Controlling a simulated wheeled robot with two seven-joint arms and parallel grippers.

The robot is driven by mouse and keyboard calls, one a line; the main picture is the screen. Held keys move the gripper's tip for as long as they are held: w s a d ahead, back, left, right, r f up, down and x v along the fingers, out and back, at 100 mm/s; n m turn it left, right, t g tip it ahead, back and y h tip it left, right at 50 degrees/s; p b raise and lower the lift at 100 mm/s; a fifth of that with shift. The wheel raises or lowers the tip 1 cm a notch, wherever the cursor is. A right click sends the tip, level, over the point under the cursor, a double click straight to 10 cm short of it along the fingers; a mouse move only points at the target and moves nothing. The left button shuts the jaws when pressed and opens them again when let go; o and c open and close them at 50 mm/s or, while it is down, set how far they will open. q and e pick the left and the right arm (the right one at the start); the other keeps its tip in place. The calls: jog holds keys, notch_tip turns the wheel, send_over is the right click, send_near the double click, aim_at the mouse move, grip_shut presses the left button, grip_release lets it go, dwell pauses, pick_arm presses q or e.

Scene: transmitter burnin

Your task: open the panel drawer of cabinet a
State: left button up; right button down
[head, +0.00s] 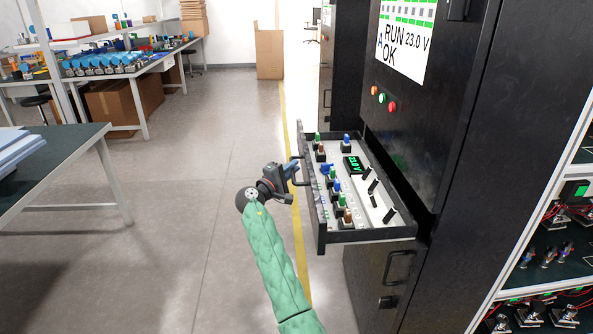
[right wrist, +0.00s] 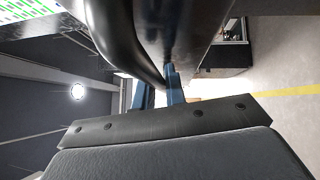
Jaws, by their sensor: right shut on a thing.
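The panel drawer (head: 365,236) stands pulled out of the tall black cabinet (head: 437,130), with its inside panel of switches, knobs and a small green display (head: 352,165) facing up. The cabinet's screen above reads "A RUN OK 23.0 V". My right gripper (head: 292,168) is at the drawer's front and is shut on the drawer handle (head: 296,172). In the right wrist view the dark curved handle (right wrist: 135,50) passes at the blue fingers (right wrist: 160,88); the exact contact is partly hidden. My left gripper is out of view.
A lower handle (head: 396,267) is on the cabinet below the drawer. A shelf rack (head: 508,240) with devices stands at the right. A green-topped table (head: 62,155) is at the left. The floor between table and drawer is clear.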

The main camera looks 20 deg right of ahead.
jog(key=shift+f, duration=0.1)
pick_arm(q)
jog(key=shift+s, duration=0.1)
pick_arm(e)
jog(key=c, duration=1.5)
grip_release()
jog(key=shift+d, duration=0.1)
jog(key=shift+o, duration=0.2)
